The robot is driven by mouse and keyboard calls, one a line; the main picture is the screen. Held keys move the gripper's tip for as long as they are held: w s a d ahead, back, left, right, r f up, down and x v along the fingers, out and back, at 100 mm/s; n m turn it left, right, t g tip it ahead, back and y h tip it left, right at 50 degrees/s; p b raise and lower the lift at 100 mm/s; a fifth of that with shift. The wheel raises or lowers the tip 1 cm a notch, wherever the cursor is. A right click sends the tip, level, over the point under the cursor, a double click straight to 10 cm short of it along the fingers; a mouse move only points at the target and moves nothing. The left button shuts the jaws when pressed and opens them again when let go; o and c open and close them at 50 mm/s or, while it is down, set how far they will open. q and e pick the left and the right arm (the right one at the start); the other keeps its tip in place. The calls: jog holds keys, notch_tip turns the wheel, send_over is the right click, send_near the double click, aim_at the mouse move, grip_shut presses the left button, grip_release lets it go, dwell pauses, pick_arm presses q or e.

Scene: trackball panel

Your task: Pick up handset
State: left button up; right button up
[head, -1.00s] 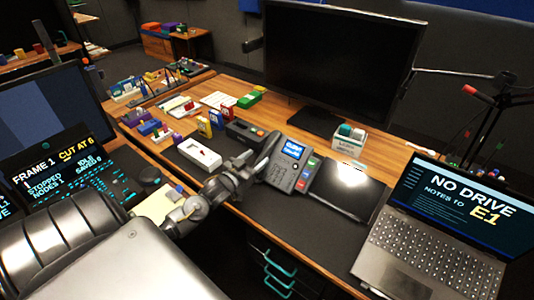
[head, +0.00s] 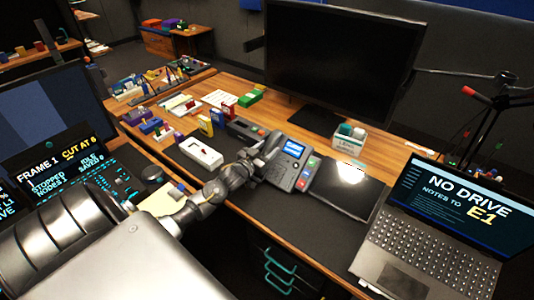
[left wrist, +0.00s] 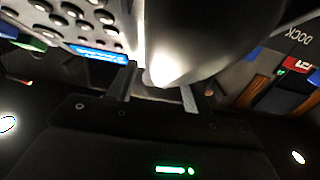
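The desk phone (head: 291,165) sits on the dark desk mat, with a lit blue screen. Its dark handset (head: 268,148) is along the phone's left side, partly hidden by my left gripper (head: 250,164). In the left wrist view the handset (left wrist: 205,45) is a large dark rounded shape at and between the fingertips of my left gripper (left wrist: 158,92). The fingers are apart, with a narrow gap beside the left finger; firm contact on both sides does not show. The phone's keypad (left wrist: 75,18) is at upper left there. My right gripper is not in view.
A white box device (head: 200,152) and a dark device (head: 245,130) are left of and behind the phone. A dark tablet (head: 348,188) is right of it. A laptop (head: 435,230) stands at the right, and a large monitor (head: 335,60) behind. The mat in front is clear.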

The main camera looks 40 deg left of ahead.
pick_arm(q)
jog(key=c, duration=1)
jog(key=shift+o, duration=0.2)
